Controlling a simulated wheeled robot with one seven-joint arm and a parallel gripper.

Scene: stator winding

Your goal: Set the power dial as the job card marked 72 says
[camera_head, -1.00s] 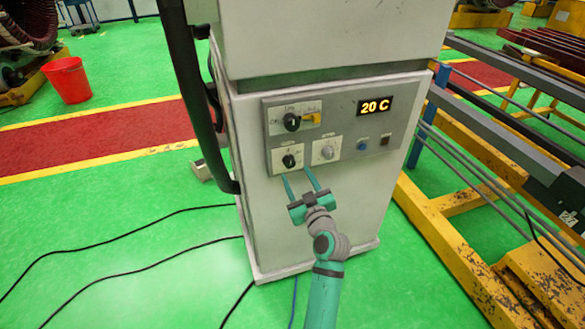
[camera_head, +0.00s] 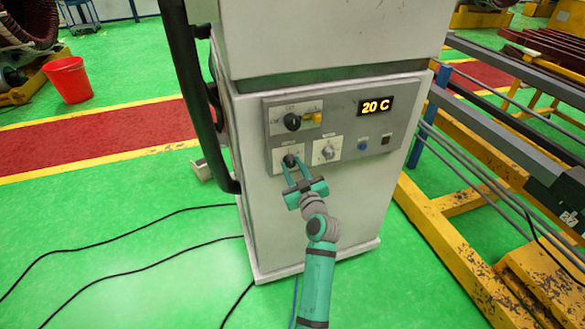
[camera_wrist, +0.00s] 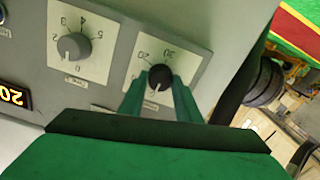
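A black knob (camera_head: 289,160) on a white plate with a printed scale sits at the lower left of the control panel. It also shows in the wrist view (camera_wrist: 160,77), with 20 and 30 readable beside it. My gripper (camera_head: 293,163) is at this black knob, one finger on each side. I cannot tell whether the fingers touch it. A grey dial (camera_head: 327,152) with a numbered scale is just right of it; in the wrist view this dial (camera_wrist: 75,46) shows numbers from 0 to 5. The dial labels are too small to read. No job card marked 72 shows.
The panel (camera_head: 350,105) has a display (camera_head: 376,105) reading 20 C, an upper black knob (camera_head: 292,121), a blue button (camera_head: 363,145) and a dark switch (camera_head: 385,139). A yellow frame (camera_head: 440,245) stands at right. Cables lie on the green floor at left.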

